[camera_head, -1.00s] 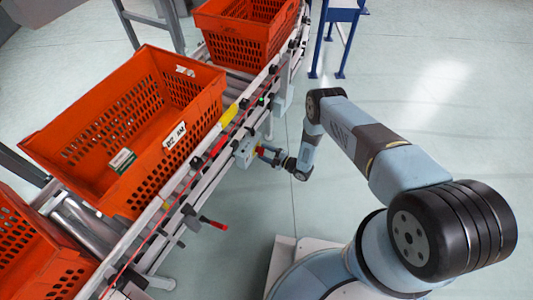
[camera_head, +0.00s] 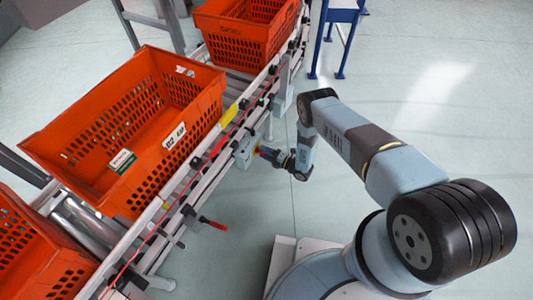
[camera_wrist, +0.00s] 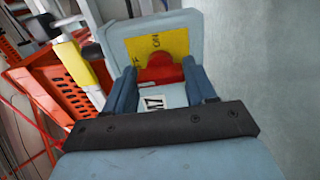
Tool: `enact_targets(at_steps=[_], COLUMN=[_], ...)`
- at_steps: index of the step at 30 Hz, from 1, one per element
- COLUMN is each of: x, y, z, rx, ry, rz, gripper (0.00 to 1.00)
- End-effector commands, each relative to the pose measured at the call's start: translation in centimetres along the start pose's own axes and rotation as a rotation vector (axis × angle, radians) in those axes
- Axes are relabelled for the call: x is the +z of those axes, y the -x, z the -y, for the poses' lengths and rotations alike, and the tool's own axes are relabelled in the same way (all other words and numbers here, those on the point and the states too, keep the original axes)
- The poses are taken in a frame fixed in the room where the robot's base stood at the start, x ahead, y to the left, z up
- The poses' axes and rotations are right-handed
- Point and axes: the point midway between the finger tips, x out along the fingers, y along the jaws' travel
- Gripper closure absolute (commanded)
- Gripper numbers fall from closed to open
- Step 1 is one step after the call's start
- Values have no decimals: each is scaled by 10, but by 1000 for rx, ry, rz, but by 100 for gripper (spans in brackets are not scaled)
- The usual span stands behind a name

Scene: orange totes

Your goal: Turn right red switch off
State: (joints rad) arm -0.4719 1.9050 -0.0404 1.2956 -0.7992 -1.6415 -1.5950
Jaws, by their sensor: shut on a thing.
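The red switch (camera_wrist: 162,70) sits on a yellow plate (camera_wrist: 150,48) with dark lettering, on the face of a grey box (camera_wrist: 178,28). "ON" is readable at the plate's upper edge. In the head view the grey switch box (camera_head: 243,152) is fixed to the conveyor's right side rail. My gripper (camera_wrist: 161,84) is shut on the red switch, with one blue finger on each side of it. The fingers hide the switch's sides, so its exact turn is hard to tell. In the head view my gripper (camera_head: 266,154) reaches the box from the right.
Orange totes stand on the roller conveyor: a large one (camera_head: 75,108) in the middle, others at the back (camera_head: 245,48) and lower left (camera_head: 30,262). A red-handled part (camera_head: 214,223) sticks out from the rail (camera_head: 175,207). Open floor lies right of my arm.

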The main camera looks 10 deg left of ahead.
Motion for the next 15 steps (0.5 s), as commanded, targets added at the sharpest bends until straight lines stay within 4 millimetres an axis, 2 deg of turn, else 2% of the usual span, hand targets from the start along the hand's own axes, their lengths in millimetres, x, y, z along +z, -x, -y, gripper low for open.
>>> enact_targets(at_steps=[13, 14, 15], x=[-4, -4, -4], y=[-1, -1, 0], z=[2, 2, 2], rx=[-4, -4, -4], ry=[6, 6, 6], rz=[-5, -5, -5], gripper=[75, 42, 38])
